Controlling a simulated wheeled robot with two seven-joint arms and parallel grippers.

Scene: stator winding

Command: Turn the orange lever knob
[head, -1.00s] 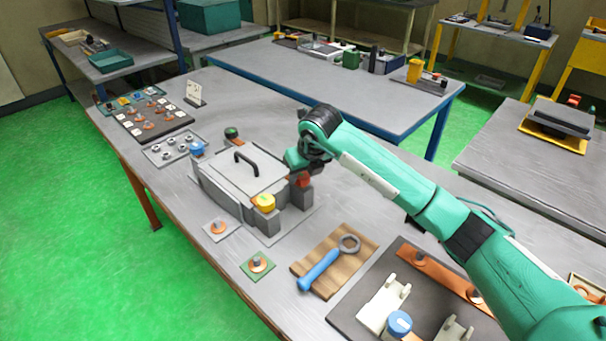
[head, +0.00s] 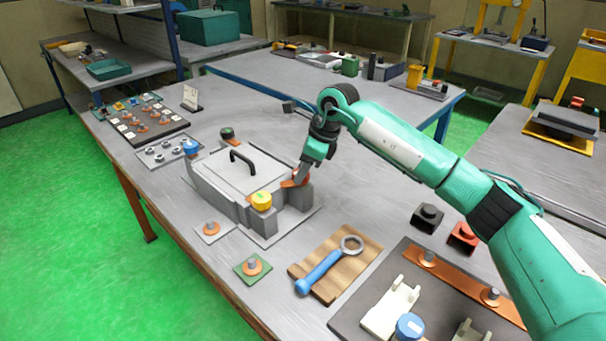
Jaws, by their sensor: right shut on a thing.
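The orange lever knob (head: 290,183) sits at the right end of a grey box fixture (head: 215,193) on the table, in the head view. My right gripper (head: 301,174) comes down to it from above, tilted, and is shut on it. The fingers and the fixture's grey blocks hide part of the knob, so its exact angle is hard to tell. The fixture has a flat lid with a black handle (head: 243,160). A yellow knob (head: 261,200) is at its front corner. My left gripper is out of view.
A blue knob (head: 190,147) and a dark green knob (head: 227,134) stand at the fixture's far side. A blue-handled ring tool (head: 318,273) lies on a wooden board in front. A black block (head: 427,217) and a red block (head: 462,237) stand to the right.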

